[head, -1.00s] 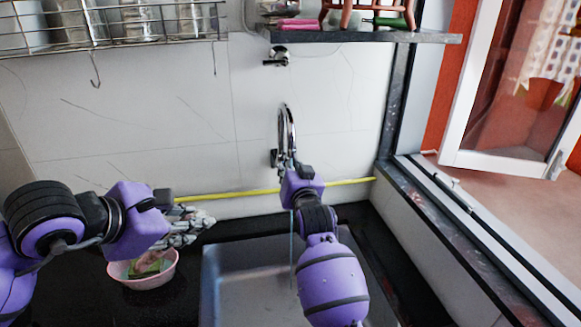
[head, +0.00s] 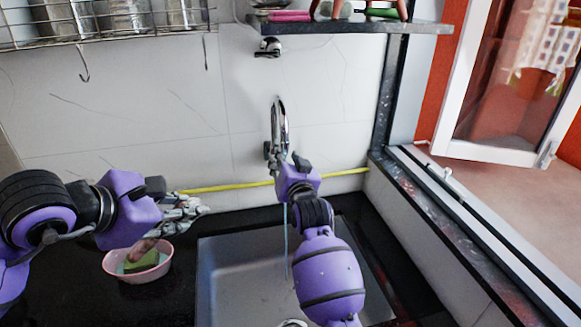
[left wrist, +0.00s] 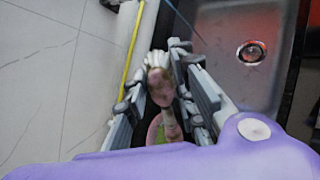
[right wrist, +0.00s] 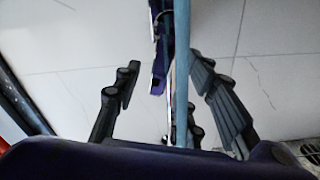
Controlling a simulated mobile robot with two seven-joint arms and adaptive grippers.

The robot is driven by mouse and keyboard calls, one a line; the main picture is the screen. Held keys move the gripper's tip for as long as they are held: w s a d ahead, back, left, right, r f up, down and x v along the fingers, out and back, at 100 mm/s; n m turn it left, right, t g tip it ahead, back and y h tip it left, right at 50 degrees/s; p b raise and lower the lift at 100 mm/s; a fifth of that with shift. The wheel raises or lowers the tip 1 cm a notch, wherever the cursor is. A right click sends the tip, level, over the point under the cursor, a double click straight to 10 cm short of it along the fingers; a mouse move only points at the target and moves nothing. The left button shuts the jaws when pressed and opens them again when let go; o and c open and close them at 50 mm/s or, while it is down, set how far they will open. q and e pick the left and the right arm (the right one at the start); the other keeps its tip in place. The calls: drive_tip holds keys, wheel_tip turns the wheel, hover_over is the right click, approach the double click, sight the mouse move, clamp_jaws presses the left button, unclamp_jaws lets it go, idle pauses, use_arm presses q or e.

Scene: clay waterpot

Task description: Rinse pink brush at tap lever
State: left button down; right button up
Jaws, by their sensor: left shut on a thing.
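The pink brush (left wrist: 160,90), with white bristles, is between the closed fingers of my left gripper (left wrist: 160,78). In the head view that gripper (head: 182,212) is by the pink bowl (head: 112,268), and part of the brush (head: 142,246) shows above the bowl. The chrome tap (head: 283,125) stands against the wall; a thin blue water stream (head: 286,240) falls into the sink. My right gripper (head: 290,165) is at the tap, largely hidden by its own wrist. In the right wrist view its fingers (right wrist: 165,105) are apart. I cannot make out the lever or whether they touch it.
The sink (head: 235,265) lies below the tap, with its drain (left wrist: 251,52) in the left wrist view. A green sponge (head: 143,262) is in the bowl. A shelf (head: 350,27) and wire rack (head: 110,38) hang above. An open window (head: 500,155) is at right.

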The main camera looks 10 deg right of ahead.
drive_tip(key=s, duration=1.1)
